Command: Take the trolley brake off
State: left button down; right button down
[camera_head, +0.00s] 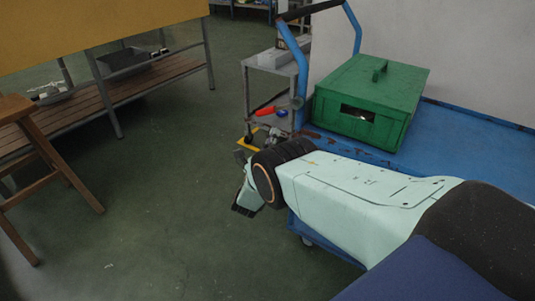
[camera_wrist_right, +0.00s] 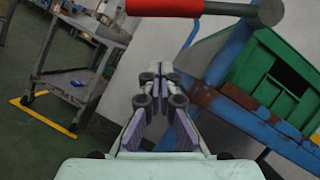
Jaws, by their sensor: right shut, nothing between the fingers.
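The blue trolley (camera_head: 458,124) stands at the right, with its upright push handle (camera_head: 299,62) at its left end. A brake lever with a red grip (camera_head: 265,111) sticks out to the left of that end. In the right wrist view the red grip (camera_wrist_right: 165,7) and its grey bar cross the top edge, above my fingertips in the picture. My right gripper (camera_head: 240,186) is in front of the trolley's left end, below the lever in the head view. It is shut and empty and looks apart from the lever. In the right wrist view its fingers (camera_wrist_right: 160,78) are together. My left gripper is out of view.
A green metal box (camera_head: 385,90) sits on the trolley deck. A grey metal cart (camera_head: 268,84) stands behind the lever, by a yellow floor mark (camera_wrist_right: 28,98). A bench with a slatted shelf (camera_head: 110,98) and a wooden stool (camera_head: 40,150) are at left. The floor between is clear.

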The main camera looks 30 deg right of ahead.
aim_at(276, 109)
jog(key=shift+w+a+r, duration=0.15)
jog(key=shift+w+r, duration=0.15)
jog(key=shift+r, duration=0.3)
jog(key=shift+w+a+r, duration=0.2)
jog(key=shift+w+r, duration=0.15)
jog(key=shift+r, duration=0.2)
jog(key=shift+w+a+r, duration=0.15)
jog(key=shift+w+r, duration=0.15)
jog(key=shift+r, duration=0.3)
jog(key=shift+r, duration=0.1)
